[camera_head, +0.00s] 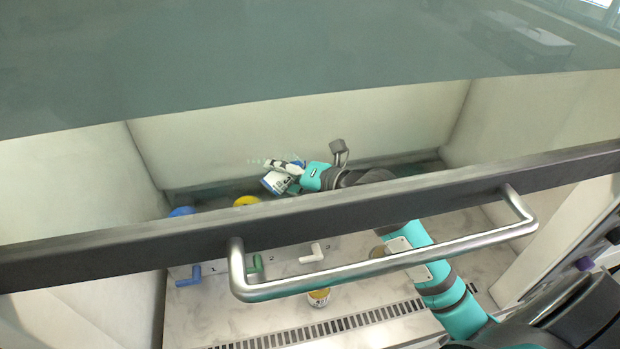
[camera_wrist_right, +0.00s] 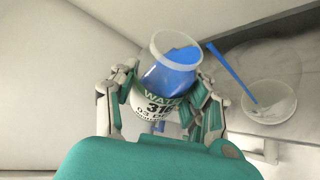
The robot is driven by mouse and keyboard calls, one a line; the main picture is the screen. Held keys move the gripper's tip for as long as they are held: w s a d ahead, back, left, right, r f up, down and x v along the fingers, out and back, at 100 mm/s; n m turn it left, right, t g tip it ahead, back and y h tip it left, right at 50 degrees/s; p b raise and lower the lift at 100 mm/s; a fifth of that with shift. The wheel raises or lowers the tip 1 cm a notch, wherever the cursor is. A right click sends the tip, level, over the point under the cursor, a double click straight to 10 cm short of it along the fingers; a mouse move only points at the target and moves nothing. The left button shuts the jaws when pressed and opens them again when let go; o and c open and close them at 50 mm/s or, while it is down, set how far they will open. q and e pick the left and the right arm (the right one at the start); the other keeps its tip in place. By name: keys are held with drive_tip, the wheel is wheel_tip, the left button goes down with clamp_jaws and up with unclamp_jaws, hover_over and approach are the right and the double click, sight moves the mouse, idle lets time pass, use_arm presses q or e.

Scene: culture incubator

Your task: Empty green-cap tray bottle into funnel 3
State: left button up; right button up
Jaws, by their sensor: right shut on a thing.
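My right gripper (camera_head: 290,170) is shut on a bottle (camera_head: 275,183) with a white and blue label, inside the cabinet above the funnels. In the right wrist view the gripper (camera_wrist_right: 165,100) clasps the bottle (camera_wrist_right: 168,75), which is uncapped, tilted and holds blue liquid. Its label reads "WATER". No green cap is visible. My left gripper is not in view.
A blue funnel (camera_head: 182,211) and a yellow one (camera_head: 246,201) stand left of the bottle. Blue (camera_head: 189,276) and green (camera_head: 256,264) taps sit below. A dark sash bar and metal handle (camera_head: 390,263) cross the view. A yellow-labelled container (camera_head: 319,297) stands on the floor.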

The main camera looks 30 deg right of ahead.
drive_tip(key=shift+f+m+y+b, duration=0.35)
drive_tip(key=shift+m+y+b, duration=0.1)
drive_tip(key=shift+m, duration=0.35)
idle(0.8)
drive_tip(key=shift+w+d+r+m+t+y+b, duration=0.1)
drive_tip(key=shift+d+r+m+t+y+b, duration=0.25)
drive_tip(key=shift+d+m+b, duration=0.3)
idle(0.7)
drive_tip(key=shift+d+r+m+t+y+b, duration=0.2)
drive_tip(key=shift+r+m+y+b, duration=0.5)
drive_tip(key=shift+m+b, duration=0.7)
idle(1.2)
drive_tip(key=shift+b, duration=0.35)
drive_tip(key=shift+f+b, duration=0.1)
drive_tip(key=shift+b, duration=0.2)
drive_tip(key=shift+d+f+m+t+y+b, duration=0.15)
drive_tip(key=shift+f+m+t+y+b, duration=0.2)
drive_tip(key=shift+b, duration=0.85)
